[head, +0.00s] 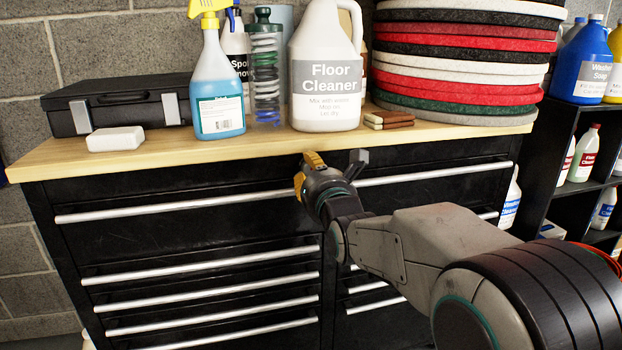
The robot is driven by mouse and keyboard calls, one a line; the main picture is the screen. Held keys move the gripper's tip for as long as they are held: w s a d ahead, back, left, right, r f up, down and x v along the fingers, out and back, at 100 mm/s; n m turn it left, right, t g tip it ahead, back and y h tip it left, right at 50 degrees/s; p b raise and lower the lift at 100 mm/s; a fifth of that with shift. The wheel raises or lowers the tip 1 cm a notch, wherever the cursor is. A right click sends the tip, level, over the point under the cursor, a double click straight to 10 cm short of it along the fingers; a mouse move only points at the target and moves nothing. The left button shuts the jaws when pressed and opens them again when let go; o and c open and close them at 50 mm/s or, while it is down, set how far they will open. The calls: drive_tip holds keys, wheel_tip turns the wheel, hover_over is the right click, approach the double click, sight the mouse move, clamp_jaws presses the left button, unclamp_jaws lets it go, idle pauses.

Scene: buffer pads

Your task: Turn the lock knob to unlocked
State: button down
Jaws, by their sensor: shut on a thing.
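The black tool cabinet (200,222) with a light wooden top stands in front of me. My gripper (326,172), dark with yellow parts, is at the upper front of the cabinet, just below the edge of the top and near the middle. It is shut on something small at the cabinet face. The lock knob itself is hidden behind my gripper, so its turn position cannot be seen.
Long silver drawer handles (180,208) stick out below and beside my gripper. On the top stand a Floor Cleaner jug (326,70), a blue spray bottle (216,85), a black case (115,100) and stacked round pads (460,65). A black shelf (550,165) with bottles is at right.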

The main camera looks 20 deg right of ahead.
drive_tip(key=shift+r+n+b, duration=0.3)
drive_tip(key=shift+n, duration=0.3)
drive_tip(key=c, duration=1.4)
unclamp_jaws()
drive_tip(key=shift+o, duration=1.2)
drive_tip(key=shift+d+f, duration=0.1)
drive_tip(key=shift+f, duration=0.05)
drive_tip(key=s, duration=1.2)
